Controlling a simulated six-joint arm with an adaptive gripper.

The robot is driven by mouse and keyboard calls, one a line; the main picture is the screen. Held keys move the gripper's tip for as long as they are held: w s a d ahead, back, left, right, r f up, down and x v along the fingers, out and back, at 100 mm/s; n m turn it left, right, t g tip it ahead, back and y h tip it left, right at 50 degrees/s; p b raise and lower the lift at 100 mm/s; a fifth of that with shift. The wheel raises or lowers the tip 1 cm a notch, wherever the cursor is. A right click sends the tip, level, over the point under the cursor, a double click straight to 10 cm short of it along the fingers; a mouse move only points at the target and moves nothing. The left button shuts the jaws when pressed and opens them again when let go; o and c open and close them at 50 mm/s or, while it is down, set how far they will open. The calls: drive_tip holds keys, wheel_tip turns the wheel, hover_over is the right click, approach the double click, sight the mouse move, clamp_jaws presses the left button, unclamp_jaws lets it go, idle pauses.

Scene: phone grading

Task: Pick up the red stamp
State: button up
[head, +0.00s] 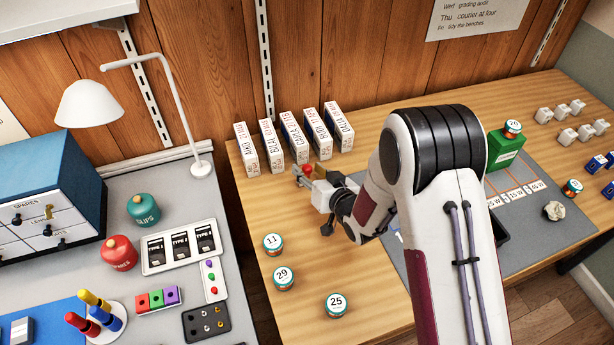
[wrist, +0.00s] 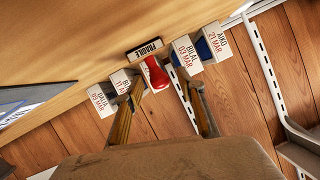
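The red stamp (wrist: 156,74) has a rounded red handle and a dark base with a white FRAGILE label, seen near the top middle of the wrist view. In the head view a small red part of it (head: 306,169) shows beside my gripper (head: 312,176), in front of the name boxes; the rest is mostly hidden. In the wrist view my gripper (wrist: 163,84) is open, with its two fingers apart on either side of the red handle. Gaps appear on both sides of the handle; I cannot tell how deep it sits between the fingertips.
A row of white name boxes (head: 291,135) stands behind the stamp on the wooden table (head: 262,205). Numbered jars (head: 284,277) stand at the table's front left. A grey mat (head: 540,225) and green box (head: 507,148) are right of my arm. The wood around the jars is clear.

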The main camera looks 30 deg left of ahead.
drive_tip(key=shift+x, duration=0.75)
clamp_jaws()
